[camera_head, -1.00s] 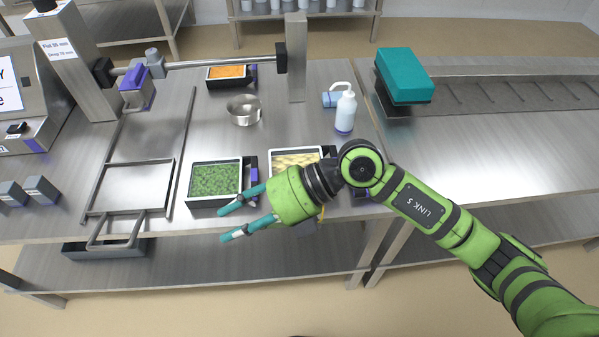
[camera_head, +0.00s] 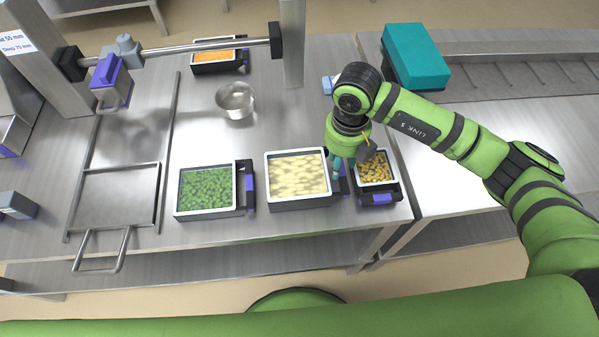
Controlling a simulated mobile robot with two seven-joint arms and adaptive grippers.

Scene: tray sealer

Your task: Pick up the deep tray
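I see several food trays and cannot tell by sight which is the deep one. A tray of green pieces (camera_head: 207,211) is on the left of the front row. A tray of pale pieces (camera_head: 299,204) is in the middle. A smaller tray of brown-yellow pieces (camera_head: 374,184) is on the right. A tray of orange pieces (camera_head: 219,68) sits at the back. My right gripper (camera_head: 343,173) points down between the pale tray and the brown-yellow tray. Its teal fingertips are partly hidden, so contact and opening are unclear. My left gripper is not in view.
A steel bowl (camera_head: 236,101) stands behind the front trays. The sealer's horizontal bar (camera_head: 190,53) crosses the back left, with a metal frame (camera_head: 115,197) below it. A teal box (camera_head: 416,57) stands at the back right. The steel table is clear around the bowl.

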